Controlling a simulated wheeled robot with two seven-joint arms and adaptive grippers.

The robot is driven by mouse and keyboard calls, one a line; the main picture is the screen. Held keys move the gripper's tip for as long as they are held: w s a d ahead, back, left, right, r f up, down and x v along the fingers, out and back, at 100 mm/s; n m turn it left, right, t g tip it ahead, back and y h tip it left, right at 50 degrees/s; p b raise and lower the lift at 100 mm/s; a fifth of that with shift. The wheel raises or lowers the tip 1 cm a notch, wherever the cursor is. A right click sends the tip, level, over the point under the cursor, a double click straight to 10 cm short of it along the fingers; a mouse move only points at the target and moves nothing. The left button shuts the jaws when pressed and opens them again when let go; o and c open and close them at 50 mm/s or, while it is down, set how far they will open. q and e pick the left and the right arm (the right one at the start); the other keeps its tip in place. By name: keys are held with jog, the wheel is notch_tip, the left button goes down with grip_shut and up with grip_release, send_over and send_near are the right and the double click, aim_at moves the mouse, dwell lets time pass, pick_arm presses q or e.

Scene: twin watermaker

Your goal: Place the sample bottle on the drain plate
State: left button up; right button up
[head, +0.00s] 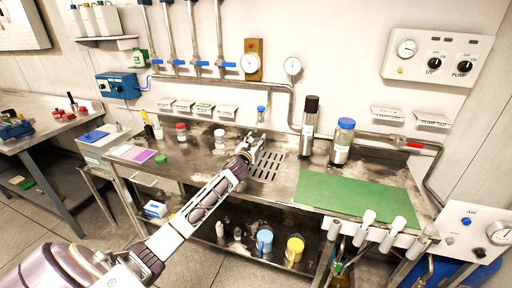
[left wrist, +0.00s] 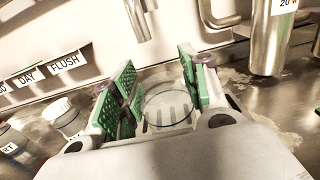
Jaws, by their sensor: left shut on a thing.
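The drain plate (head: 266,167) is a slotted metal grating set in the steel counter, in the middle of the head view. My left gripper (head: 253,141) reaches over its back left edge. In the left wrist view, the green-padded fingers of my left gripper (left wrist: 160,95) are shut on a clear, round, see-through vessel, which looks like the sample bottle (left wrist: 168,107). Dark slots of the plate show through and under it. I cannot tell whether its base touches the plate. In the head view my gripper mostly hides the bottle. My right gripper is not in view.
A small blue-topped tap (head: 261,114) stands just behind my gripper. A dark-capped steel cylinder (head: 309,118) and a blue-capped bottle (head: 342,142) stand right of the plate. A green mat (head: 358,196) lies clear at right. A white-capped jar (head: 219,140) stands at left.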

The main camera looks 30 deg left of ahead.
pick_arm(q)
notch_tip(320, 180, down, 2)
jog(key=shift+f, duration=0.35)
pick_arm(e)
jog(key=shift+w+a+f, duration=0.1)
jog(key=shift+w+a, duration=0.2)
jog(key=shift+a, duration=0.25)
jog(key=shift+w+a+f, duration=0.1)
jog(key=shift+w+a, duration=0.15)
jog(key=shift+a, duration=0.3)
pick_arm(q)
jog(key=shift+f, duration=0.1)
